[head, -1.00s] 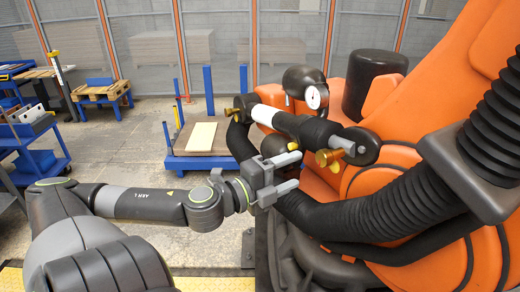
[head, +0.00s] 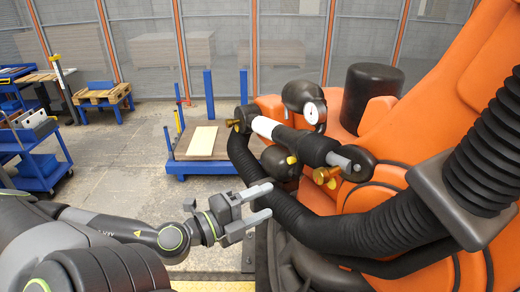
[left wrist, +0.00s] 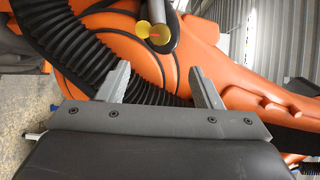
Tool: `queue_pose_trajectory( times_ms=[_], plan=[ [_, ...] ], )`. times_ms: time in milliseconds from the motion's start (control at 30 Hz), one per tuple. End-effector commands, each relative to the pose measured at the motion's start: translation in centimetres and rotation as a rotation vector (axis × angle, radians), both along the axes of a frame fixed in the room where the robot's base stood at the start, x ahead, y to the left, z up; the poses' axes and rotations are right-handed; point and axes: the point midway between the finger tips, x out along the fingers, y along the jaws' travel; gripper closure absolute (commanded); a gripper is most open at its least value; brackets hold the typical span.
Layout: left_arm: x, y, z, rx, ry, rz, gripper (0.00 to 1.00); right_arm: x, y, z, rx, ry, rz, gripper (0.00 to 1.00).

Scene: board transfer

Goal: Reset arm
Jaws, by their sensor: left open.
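My left gripper (head: 262,208) is open and empty in the middle of the head view, with its two grey fingers pointing right. It is in front of the large orange industrial robot (head: 450,100) and its ribbed black hose (head: 385,235). In the left wrist view the open fingers (left wrist: 163,85) show apart with nothing between them, and the black hose (left wrist: 85,60) and orange body (left wrist: 225,60) lie beyond. I cannot tell the exact gap to the hose. My right gripper is not in view.
A blue cart (head: 178,170) with a pale board (head: 202,140) stands behind my left gripper. A gauge (head: 312,112) and brass fittings (head: 326,175) stick out from the orange robot. A blue trolley (head: 42,170) is at the far left. Grey floor (head: 115,170) between is clear.

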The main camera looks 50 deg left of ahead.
Motion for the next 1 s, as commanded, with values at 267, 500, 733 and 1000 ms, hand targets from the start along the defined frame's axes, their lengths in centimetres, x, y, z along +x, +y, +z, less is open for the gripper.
queue_pose_trajectory(
  times_ms=[267,500,733,1000],
  plan=[
    [0.0,0.0,0.0,0.000,0.000,0.000,0.41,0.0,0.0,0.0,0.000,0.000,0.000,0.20],
    [0.0,0.0,0.0,0.000,0.000,0.000,0.41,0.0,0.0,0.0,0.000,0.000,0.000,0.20],
    [1.0,3.5,-4.0,-0.013,0.044,0.100,0.41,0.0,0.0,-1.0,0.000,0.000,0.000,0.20],
    [1.0,15.5,-19.7,-0.149,0.243,0.456,0.41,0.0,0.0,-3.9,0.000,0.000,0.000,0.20]
  ],
)
